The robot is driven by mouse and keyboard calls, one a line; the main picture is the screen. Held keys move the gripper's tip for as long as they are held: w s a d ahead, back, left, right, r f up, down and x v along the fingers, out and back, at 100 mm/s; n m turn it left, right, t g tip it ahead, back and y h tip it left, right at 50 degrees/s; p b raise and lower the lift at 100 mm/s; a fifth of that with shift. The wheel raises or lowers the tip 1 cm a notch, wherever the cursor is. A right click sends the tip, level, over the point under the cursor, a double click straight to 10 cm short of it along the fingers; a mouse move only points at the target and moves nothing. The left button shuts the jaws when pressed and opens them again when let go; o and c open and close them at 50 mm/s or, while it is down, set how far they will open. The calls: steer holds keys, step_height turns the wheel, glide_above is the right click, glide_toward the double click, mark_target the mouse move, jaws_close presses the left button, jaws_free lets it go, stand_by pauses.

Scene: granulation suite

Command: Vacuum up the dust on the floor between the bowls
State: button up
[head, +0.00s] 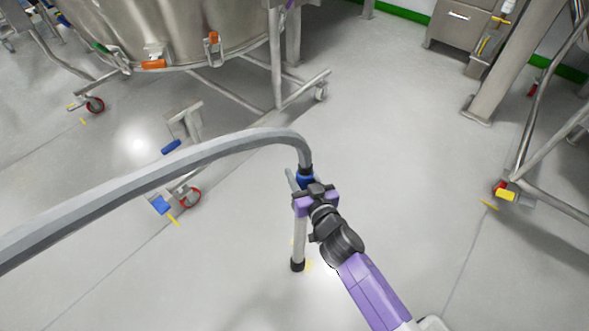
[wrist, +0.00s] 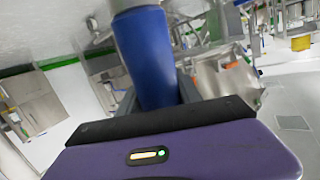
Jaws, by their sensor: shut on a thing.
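My gripper (head: 316,200) is shut on the vacuum wand (head: 299,240), a grey tube with a blue collar (head: 305,179) at its top and a black tip (head: 297,265). The wand stands nearly upright, its tip at or just above the floor; I cannot tell which. A grey hose (head: 150,176) arches from its top to the left edge. In the wrist view the blue collar (wrist: 148,60) rises beyond the gripper. A large steel bowl (head: 170,25) on a wheeled frame stands at upper left.
A red-and-blue caster (head: 190,197) of the left frame is close behind the hose. A wheeled steel frame (head: 545,195) stands at right, its caster (head: 502,189) on the floor. A steel cabinet (head: 460,30) is at the back. The floor (head: 400,130) between is clear.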

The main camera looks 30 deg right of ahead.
steer(key=shift+s+d, duration=0.3)
steer(key=shift+s, duration=0.65)
steer(key=shift+s+d, duration=0.3)
steer(key=shift+s, duration=0.65)
steer(key=shift+r+p, duration=0.1)
steer(key=shift+p, duration=0.2)
steer(key=shift+w+d+p, duration=0.3)
steer(key=shift+d+p, duration=0.55)
steer(key=shift+p, duration=0.1)
steer(key=shift+w+d+p, duration=0.25)
steer(key=shift+d+p, duration=0.6)
steer(key=shift+p, duration=0.05)
steer(key=w+a+b, duration=0.3)
steer(key=w, duration=0.6)
steer(key=shift+w+b, duration=0.25)
steer(key=shift+b, duration=0.1)
steer(key=shift+a, duration=0.1)
